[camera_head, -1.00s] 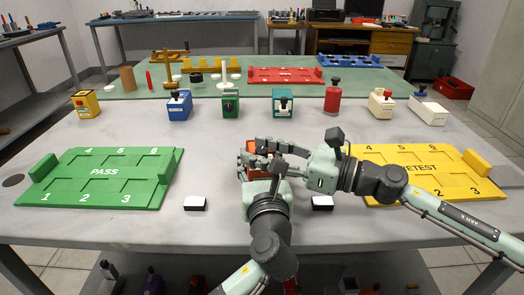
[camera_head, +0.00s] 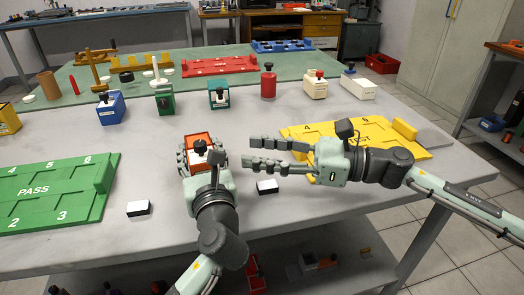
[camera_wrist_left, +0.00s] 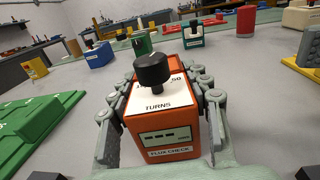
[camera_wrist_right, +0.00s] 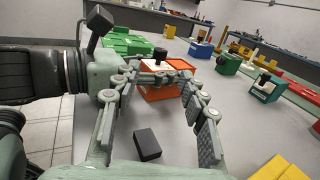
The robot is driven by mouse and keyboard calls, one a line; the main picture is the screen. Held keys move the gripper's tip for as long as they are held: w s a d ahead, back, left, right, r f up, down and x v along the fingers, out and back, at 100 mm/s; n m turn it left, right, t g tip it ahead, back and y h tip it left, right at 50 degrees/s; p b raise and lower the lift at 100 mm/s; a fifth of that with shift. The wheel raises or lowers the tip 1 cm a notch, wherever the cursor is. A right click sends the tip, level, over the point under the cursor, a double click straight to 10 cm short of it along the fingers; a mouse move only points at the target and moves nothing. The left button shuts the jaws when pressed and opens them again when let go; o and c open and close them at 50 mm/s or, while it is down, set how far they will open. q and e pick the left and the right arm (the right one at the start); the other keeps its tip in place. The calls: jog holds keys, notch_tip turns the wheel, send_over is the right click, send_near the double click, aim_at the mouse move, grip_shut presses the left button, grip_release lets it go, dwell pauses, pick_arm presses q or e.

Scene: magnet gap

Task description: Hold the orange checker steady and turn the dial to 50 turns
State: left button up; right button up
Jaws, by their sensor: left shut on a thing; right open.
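The orange checker (camera_head: 200,143) is a box with a white top and a black dial knob (camera_head: 200,146). In the left wrist view the checker (camera_wrist_left: 163,135) shows the labels "TURNS" and "FLUX CHECK", and its dial (camera_wrist_left: 151,70) stands up from the top. The dial's setting is not readable. My left gripper (camera_head: 202,160) is shut around the checker's two sides. My right gripper (camera_head: 278,154) is open and empty, to the right of the checker and apart from it. In the right wrist view the checker (camera_wrist_right: 158,93) lies beyond the open fingers.
A green PASS tray (camera_head: 50,195) lies at left and a yellow RETEST tray (camera_head: 390,148) at right. Small black-and-white blocks (camera_head: 138,208) lie near the front edge. Several coloured devices, such as a red cylinder (camera_head: 268,82), stand in a row behind.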

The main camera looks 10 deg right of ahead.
aim_at(200, 142)
dwell(0.3)
jog(key=w+n+g, duration=0.1)
jog(key=w+n+g+y, duration=0.1)
jog(key=g, duration=0.1)
jog(key=w+d+n+g, duration=0.1)
jog(key=w+g, duration=0.1)
jog(key=shift+r+n, duration=0.3)
jog(key=shift+a+f, duration=0.1)
jog(key=shift+a, duration=0.05)
jog(key=a, duration=0.7)
jog(key=w+a, duration=0.1)
jog(key=a, duration=0.3)
jog(key=shift+w+a, duration=0.1)
jog(key=shift+a, duration=0.2)
grip_shut()
